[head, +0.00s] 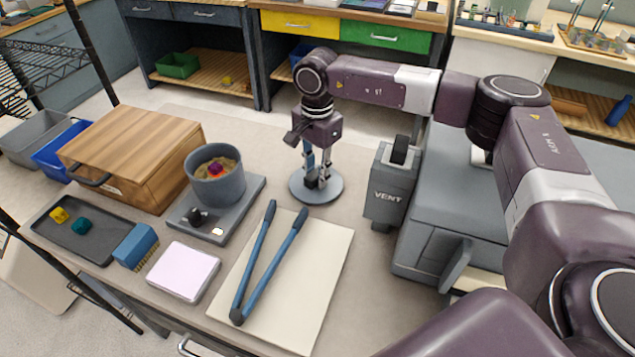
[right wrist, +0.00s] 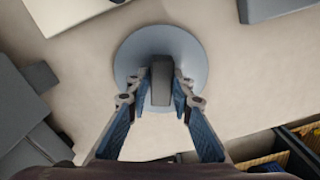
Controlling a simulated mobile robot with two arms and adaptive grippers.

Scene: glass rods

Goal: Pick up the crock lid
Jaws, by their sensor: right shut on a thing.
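The crock lid (head: 333,189) is a round blue-grey disc with a dark block-shaped knob, at the middle of the table. It also shows in the right wrist view (right wrist: 192,52), with its knob (right wrist: 160,82) upright between the fingers. My right gripper (head: 317,179) points down from above and is shut on the knob. The lid looks level, on or very close to the table; I cannot tell if there is a gap. The grey crock (head: 217,188) stands open to the left, with brown contents and a magenta piece inside. My left gripper is not in view.
The crock stands on a grey hotplate (head: 242,207). Blue long-handled tongs (head: 264,270) lie on a cream sheet (head: 325,270) in front. A grey VENT box (head: 390,200) stands close right of the lid. A wooden box (head: 135,155) and dark tray (head: 65,235) are at left.

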